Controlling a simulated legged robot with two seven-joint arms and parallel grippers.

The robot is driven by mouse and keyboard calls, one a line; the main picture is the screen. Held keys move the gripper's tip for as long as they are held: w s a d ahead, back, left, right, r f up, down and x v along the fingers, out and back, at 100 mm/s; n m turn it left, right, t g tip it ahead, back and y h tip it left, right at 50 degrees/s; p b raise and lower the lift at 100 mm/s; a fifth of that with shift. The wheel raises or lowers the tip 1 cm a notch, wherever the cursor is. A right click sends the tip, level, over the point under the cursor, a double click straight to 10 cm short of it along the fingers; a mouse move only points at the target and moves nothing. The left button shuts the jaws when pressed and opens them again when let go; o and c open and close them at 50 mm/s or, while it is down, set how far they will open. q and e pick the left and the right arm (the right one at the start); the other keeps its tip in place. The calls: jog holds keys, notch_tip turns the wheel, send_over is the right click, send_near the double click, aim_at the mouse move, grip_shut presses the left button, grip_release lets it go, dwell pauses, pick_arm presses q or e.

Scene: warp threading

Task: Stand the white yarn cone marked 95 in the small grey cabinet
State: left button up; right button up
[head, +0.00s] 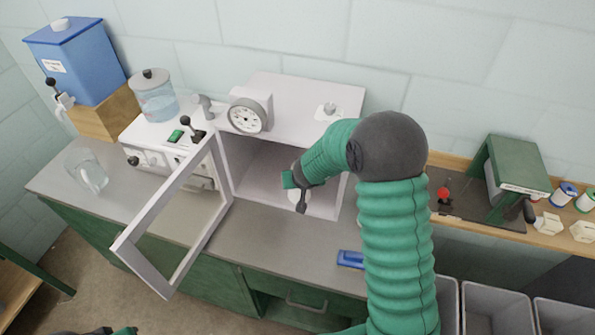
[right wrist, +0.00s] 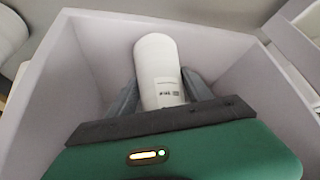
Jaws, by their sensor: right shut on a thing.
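The small grey cabinet (head: 300,97) stands on the counter against the wall, its framed door (head: 150,232) swung open to the left. My right gripper (head: 300,203) reaches into its open front from the right. It is shut on a white yarn cone (right wrist: 158,65), which shows between the fingers in the right wrist view with the cabinet's inner walls (right wrist: 95,42) around it. Only a sliver of my left gripper (head: 108,331) shows at the bottom edge.
A dial gauge (head: 247,116) sits at the cabinet's upper left front. A blue tank (head: 78,58), a lidded glass jar (head: 155,97) and an empty glass (head: 88,172) stand left. A blue object (head: 350,259) lies on the counter. Grey bins (head: 497,308) are at right.

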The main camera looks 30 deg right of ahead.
jog(key=shift+w+d+r+p, duration=0.25)
jog(key=shift+w+d+p, duration=0.05)
jog(key=shift+w+p, duration=0.3)
jog(key=shift+w+d+r+p, duration=0.2)
jog(key=shift+w+d+p, duration=0.05)
jog(key=shift+w+p, duration=0.3)
jog(key=shift+b+x, duration=1)
jog(key=shift+x, duration=0.15)
jog(key=shift+s+a+f, duration=0.1)
jog(key=shift+a+f, duration=0.1)
jog(key=shift+f, duration=0.05)
jog(key=shift+r, duration=0.1)
jog(key=o, duration=1.7)
